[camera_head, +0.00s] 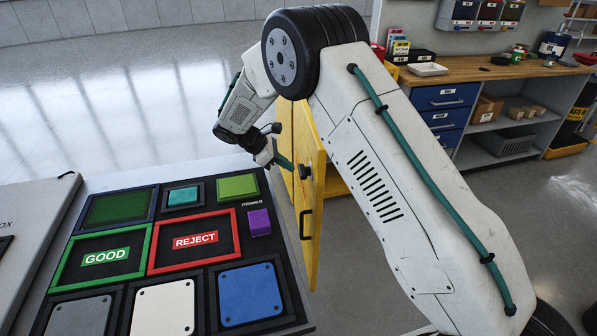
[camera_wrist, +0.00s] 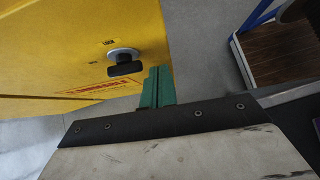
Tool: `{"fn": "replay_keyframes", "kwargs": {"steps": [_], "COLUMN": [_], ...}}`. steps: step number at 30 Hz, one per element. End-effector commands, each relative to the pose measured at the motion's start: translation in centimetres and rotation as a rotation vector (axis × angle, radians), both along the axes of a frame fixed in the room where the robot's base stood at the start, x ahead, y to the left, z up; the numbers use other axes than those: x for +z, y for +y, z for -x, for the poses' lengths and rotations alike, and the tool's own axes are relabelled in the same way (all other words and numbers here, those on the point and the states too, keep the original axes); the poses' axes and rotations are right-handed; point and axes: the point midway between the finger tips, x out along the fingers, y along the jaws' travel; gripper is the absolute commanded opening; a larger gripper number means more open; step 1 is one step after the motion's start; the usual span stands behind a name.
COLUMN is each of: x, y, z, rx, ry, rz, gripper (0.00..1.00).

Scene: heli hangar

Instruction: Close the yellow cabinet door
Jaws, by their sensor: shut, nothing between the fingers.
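The yellow cabinet (camera_head: 284,125) stands behind the console in the head view, largely hidden by my arm. Its yellow door (camera_head: 312,190) shows a black handle (camera_head: 306,225) and a dark knob (camera_head: 304,172). The door seems to stand open, but my arm hides much of it. In the wrist view a yellow panel (camera_wrist: 60,45) fills the upper left, with a black lock knob (camera_wrist: 124,66) and a red-lettered label. My gripper (camera_head: 284,162) has green fingers, shut and empty, near the knob. In the wrist view the fingers (camera_wrist: 158,78) are just right of the knob; contact cannot be told.
A console (camera_head: 280,220) with GOOD and REJECT trays and several coloured blocks fills the lower left. A wooden workbench (camera_head: 475,70) with blue drawers stands at the right. Grey floor (camera_head: 110,90) lies open at the upper left.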

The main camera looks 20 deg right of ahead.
Motion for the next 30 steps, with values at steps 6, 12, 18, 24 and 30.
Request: {"fn": "replay_keyframes", "kwargs": {"steps": [6, 12, 18, 24, 30], "x": [-2.7, -5.0, -6.3, -6.4, -6.4], "y": [-2.8, -5.2, -6.4, -6.5, -6.5], "z": [0.4, 0.7, 0.8, 0.9, 0.8], "rx": [-0.004, -0.004, -0.004, -0.002, -0.002], "ry": [0.002, 0.001, -0.001, -0.001, -0.001], "rz": [0.001, -0.001, -0.001, -0.001, -0.001], "gripper": [0.0, 0.0, 0.0, 0.0, 0.0]}}
